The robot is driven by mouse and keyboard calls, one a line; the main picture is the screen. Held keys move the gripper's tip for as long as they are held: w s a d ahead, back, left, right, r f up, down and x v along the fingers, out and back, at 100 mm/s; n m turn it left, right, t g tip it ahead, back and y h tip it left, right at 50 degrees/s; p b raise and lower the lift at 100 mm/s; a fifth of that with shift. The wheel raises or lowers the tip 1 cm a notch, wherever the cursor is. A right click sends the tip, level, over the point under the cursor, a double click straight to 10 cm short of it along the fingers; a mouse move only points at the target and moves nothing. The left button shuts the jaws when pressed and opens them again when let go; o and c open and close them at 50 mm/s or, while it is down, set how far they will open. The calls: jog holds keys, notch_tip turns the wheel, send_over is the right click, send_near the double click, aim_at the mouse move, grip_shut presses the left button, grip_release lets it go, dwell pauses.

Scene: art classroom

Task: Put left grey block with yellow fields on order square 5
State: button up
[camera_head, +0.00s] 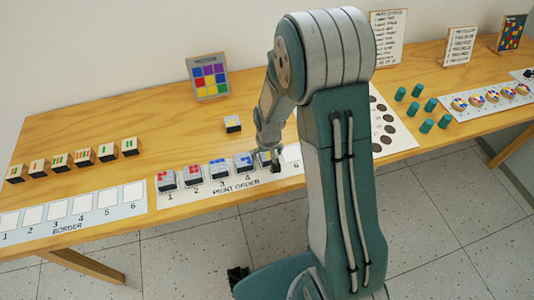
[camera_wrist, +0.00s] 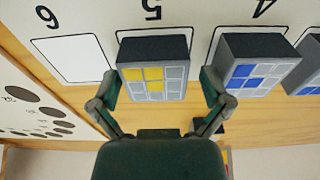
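The grey block with yellow fields (camera_wrist: 155,75) sits on order square 5 (camera_wrist: 118,36) in the wrist view, its grid face showing several yellow fields beside grey ones. In the head view the block (camera_head: 265,157) is partly hidden by my gripper (camera_head: 268,150). In the wrist view my gripper (camera_wrist: 160,92) is open, one finger on each side of the block, with a visible gap at the right finger and a narrow one at the left.
The block with blue fields (camera_wrist: 250,75) stands close by on square 4. Square 6 (camera_wrist: 70,58) is empty. Another grey block (camera_head: 232,124) stands behind the print order strip (camera_head: 222,190). Green cylinders (camera_head: 413,108) stand to the right.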

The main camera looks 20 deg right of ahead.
aim_at(269, 158)
jog(key=shift+d, duration=0.15)
jog(key=shift+r, duration=0.2)
jog(key=s+r+t, duration=0.1)
jog(key=s+r, duration=0.3)
jog(key=r, duration=0.7)
jog(key=s+r+t, duration=0.1)
jog(key=s+r, duration=0.4)
jog(key=r, duration=0.7)
jog(key=s+r+t, duration=0.2)
jog(key=s+r, duration=0.4)
jog(key=s, duration=0.6)
jog(key=shift+r, duration=0.2)
